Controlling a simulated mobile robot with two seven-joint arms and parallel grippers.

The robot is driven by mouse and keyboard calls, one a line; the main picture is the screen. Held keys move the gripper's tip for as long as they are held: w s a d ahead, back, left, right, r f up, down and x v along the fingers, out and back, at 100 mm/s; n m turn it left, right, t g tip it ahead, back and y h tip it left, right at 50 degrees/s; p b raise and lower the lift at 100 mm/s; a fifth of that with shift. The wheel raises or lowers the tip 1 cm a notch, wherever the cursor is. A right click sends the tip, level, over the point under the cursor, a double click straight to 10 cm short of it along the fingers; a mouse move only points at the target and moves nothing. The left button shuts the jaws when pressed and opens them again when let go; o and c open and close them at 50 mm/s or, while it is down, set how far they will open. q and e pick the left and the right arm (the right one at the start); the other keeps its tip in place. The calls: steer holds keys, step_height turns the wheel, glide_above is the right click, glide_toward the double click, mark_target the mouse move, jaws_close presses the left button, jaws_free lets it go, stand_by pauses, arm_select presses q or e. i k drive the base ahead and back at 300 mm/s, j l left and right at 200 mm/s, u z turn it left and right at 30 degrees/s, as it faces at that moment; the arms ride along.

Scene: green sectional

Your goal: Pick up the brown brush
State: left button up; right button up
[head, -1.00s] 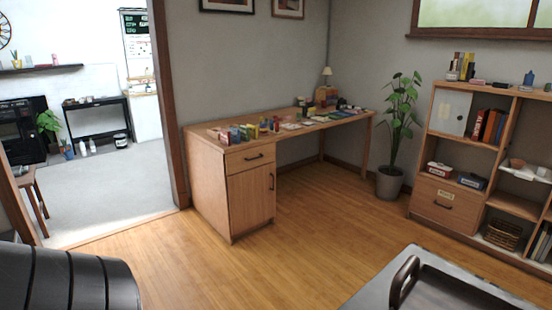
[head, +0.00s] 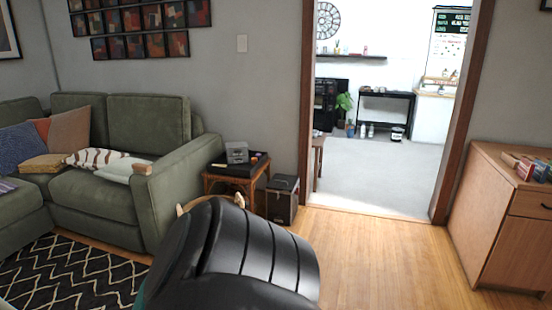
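I cannot make out a brown brush for certain in the head view. A small tan object (head: 142,168) lies on the near end of the green sofa, by the striped cloth, but it is too small to identify. A few small items lie on the dark-topped side table (head: 232,170) beside the sofa, also too small to name. Neither of my grippers is in view.
The green sofa (head: 75,190) and patterned rug (head: 75,275) are at left.

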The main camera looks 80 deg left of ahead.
mark_target(141, 169)
steer(key=u, duration=3.55)
